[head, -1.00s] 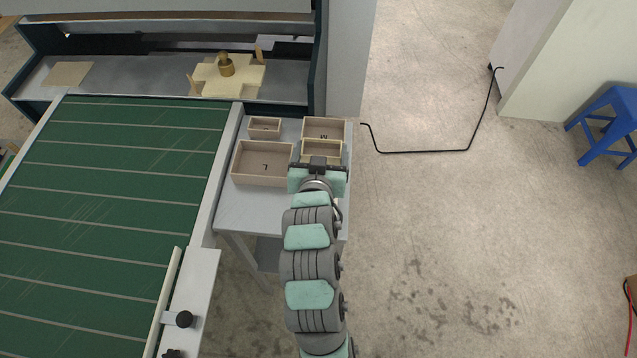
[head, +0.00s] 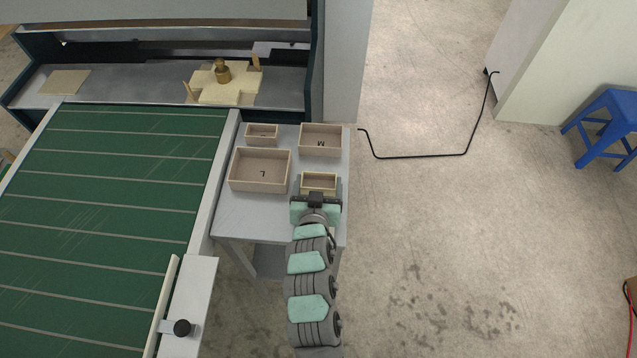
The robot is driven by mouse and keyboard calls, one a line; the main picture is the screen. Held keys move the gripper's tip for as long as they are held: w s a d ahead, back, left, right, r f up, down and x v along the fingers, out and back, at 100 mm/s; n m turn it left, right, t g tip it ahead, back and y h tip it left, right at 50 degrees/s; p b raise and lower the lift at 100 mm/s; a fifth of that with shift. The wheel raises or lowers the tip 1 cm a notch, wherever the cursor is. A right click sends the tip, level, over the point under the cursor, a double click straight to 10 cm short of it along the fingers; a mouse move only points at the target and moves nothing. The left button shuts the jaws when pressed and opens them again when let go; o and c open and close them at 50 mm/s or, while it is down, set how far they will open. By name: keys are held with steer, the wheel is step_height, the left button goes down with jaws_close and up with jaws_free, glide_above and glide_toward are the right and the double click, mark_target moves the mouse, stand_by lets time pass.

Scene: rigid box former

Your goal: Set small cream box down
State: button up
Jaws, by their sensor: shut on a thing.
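The small cream box (head: 320,183), open at the top, is in my gripper (head: 317,195), at the front right of the grey side table (head: 285,222). My gripper is shut on the box's near side. The box is level and stands in front of the box marked M (head: 321,140), with a gap between them. I cannot tell whether its underside touches the table. My gripper hides its near wall.
A larger box marked L (head: 261,170) stands to the left, and a small box (head: 262,134) stands behind it. The green conveyor (head: 115,200) runs along the table's left side. The table's front left is bare.

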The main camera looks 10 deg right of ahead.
steer(key=shift+f, duration=0.15)
steer(key=o, duration=1.3)
steer(key=shift+c, duration=0.2)
